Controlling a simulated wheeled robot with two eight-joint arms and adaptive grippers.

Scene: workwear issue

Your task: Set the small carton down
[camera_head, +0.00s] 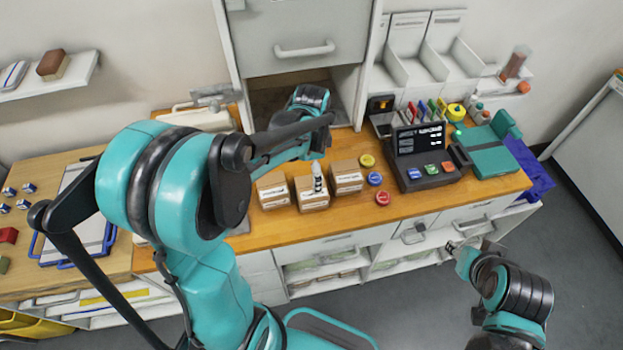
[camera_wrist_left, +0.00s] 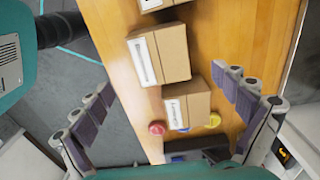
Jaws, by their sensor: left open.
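Three brown cartons with white labels stand in a row on the wooden counter: a left one (camera_head: 272,190), a middle one (camera_head: 312,203) and a right one (camera_head: 346,177). Which is the small carton I cannot tell. My left gripper (camera_head: 318,180) points down over the middle carton and partly hides it. In the left wrist view its fingers (camera_wrist_left: 170,110) are spread wide and hold nothing; the middle carton (camera_wrist_left: 172,55) and right carton (camera_wrist_left: 190,103) show between them, lower down. My right gripper (camera_head: 453,247) is off the counter's front, at the lower right, with its fingers unclear.
Yellow, blue and red discs (camera_head: 383,198) lie right of the cartons. A black device with coloured buttons (camera_head: 424,158) and a teal case (camera_head: 488,150) stand further right. A grey drawer front (camera_head: 300,35) hangs above an open recess behind the cartons.

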